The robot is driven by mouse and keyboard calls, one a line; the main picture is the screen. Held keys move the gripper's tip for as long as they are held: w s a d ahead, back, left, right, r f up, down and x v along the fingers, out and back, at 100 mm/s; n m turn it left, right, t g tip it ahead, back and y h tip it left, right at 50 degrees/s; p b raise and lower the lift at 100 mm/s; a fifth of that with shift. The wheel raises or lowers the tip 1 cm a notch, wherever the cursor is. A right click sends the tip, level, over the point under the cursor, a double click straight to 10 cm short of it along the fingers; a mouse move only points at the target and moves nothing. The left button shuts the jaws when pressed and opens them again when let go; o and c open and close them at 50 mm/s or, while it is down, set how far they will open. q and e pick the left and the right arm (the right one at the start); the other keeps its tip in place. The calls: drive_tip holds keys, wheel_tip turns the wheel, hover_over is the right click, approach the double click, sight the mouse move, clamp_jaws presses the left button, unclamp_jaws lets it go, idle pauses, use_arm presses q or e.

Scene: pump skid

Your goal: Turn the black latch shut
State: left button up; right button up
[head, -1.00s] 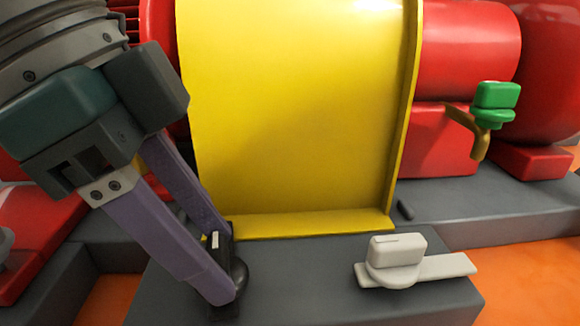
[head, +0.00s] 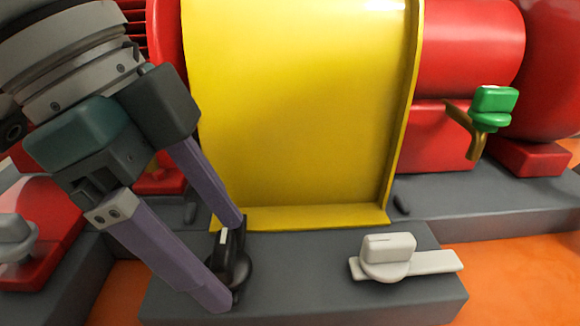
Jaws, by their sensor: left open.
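The black latch (head: 237,262) sits on the grey base at the front of the yellow guard, low and left of the middle in the head view. It has a raised handle with a white mark on a round black base. My left gripper (head: 237,262) is open, with its two purple fingers on either side of the latch handle. One finger is behind the handle and the other in front of it. The near finger hides part of the latch, and I cannot tell whether either finger touches it. My right gripper is not in view.
A light grey latch (head: 389,257) stands to the right on the same grey base (head: 330,285). A green-handled valve (head: 492,107) is farther right. The yellow guard (head: 300,110) rises just behind the black latch. Another grey knob (head: 14,238) is at the far left.

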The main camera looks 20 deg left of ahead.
use_arm(q)
drive_tip(key=p+v, duration=0.2)
drive_tip(key=v, duration=0.8)
drive_tip(key=shift+p, duration=0.4)
